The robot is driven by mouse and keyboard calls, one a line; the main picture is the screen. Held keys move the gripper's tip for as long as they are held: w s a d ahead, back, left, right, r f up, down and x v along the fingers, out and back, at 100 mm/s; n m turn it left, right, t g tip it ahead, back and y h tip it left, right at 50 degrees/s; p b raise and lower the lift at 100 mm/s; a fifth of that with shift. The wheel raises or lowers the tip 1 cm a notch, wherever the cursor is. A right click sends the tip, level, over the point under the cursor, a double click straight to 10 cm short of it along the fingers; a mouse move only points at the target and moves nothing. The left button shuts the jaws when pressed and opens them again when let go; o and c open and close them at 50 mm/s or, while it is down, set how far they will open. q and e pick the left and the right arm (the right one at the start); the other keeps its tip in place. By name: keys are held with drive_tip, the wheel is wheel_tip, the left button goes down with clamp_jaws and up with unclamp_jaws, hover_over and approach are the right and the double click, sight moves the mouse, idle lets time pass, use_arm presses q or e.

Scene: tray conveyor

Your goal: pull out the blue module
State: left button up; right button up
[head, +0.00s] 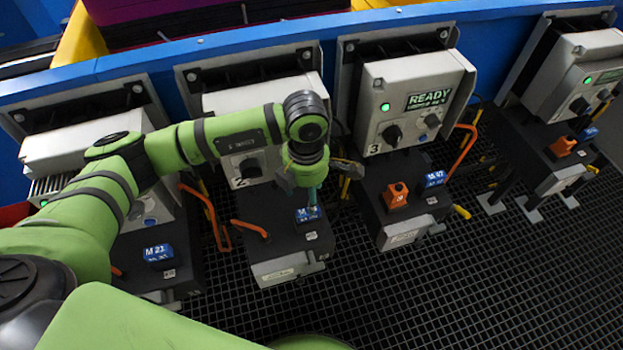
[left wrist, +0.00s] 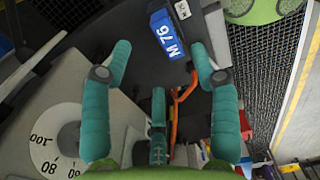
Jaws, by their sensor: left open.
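A blue module marked M 76 (head: 308,214) sits on the dark shelf of station 2 in the head view. It also shows near the top of the left wrist view (left wrist: 167,34). My left gripper (head: 312,196) is just above the module, reaching down from my green arm. In the left wrist view its teal fingers (left wrist: 160,50) are spread apart, with the module beyond the tips and between them. Nothing is held. My right gripper is not in view.
Other blue modules are M 21 (head: 158,252) at the left station and M 47 (head: 435,178) at station 3. Orange blocks (head: 396,195) sit on the shelves to the right. Orange handles (head: 462,150) stick out beside the shelves. The dark grid floor (head: 400,300) in front is clear.

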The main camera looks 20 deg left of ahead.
sight(307, 208)
use_arm(q)
drive_tip(key=f, duration=0.3)
drive_tip(key=shift+s+f+p, duration=0.3)
drive_tip(key=shift+s+p, duration=0.05)
wheel_tip(307, 208, down, 2)
drive_tip(key=shift+w, duration=0.1)
drive_tip(key=shift+f, duration=0.45)
drive_tip(key=shift+d, duration=0.1)
clamp_jaws()
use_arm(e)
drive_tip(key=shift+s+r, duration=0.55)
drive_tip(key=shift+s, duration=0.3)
use_arm(q)
drive_tip(key=shift+r+p, duration=0.25)
drive_tip(key=shift+p, duration=0.05)
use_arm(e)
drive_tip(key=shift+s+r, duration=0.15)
use_arm(q)
drive_tip(key=shift+r+p, duration=0.35)
drive_tip(key=shift+r, duration=0.2)
drive_tip(key=shift+r+p, duration=1.15)
drive_tip(key=shift+r, duration=0.55)
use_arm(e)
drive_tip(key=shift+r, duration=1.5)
